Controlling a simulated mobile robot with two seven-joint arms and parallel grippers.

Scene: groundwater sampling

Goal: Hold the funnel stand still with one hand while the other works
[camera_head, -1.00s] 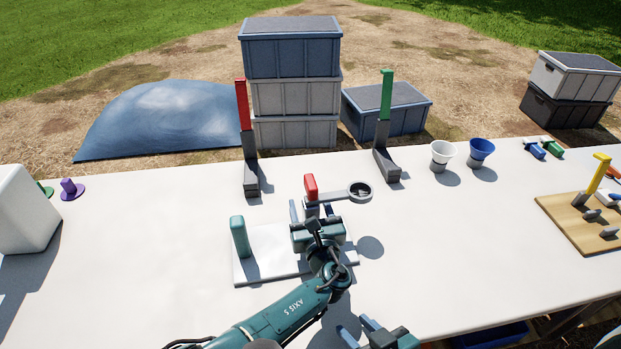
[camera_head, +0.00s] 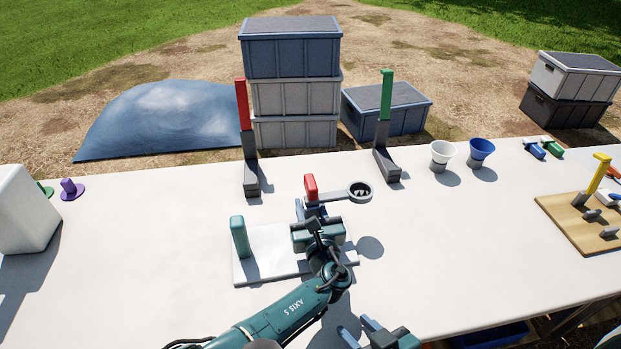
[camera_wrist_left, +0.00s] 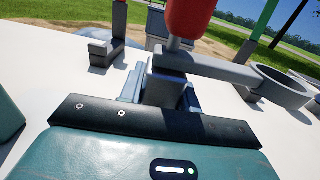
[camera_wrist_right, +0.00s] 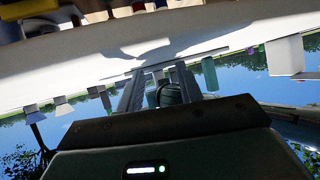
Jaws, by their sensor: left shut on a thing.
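The funnel stand has a white base plate (camera_head: 262,262), a teal upright grip (camera_head: 239,237) at its left and a grey post with a red top (camera_head: 310,186). A grey arm runs from the post to an empty ring (camera_head: 360,191). My left gripper (camera_head: 312,211) is shut on the post below the red top, which also shows large in the left wrist view (camera_wrist_left: 188,18). My right gripper (camera_head: 361,328) is low at the front edge of the head view, apart from the stand. Its fingers are spread and empty in the right wrist view (camera_wrist_right: 158,85).
A white funnel (camera_head: 442,152) and a blue funnel (camera_head: 481,150) stand at the back right. A red-topped post (camera_head: 242,105) and a green-topped post (camera_head: 386,95) stand at the back edge. A wooden board (camera_head: 575,222) lies at the right. The table between stand and board is clear.

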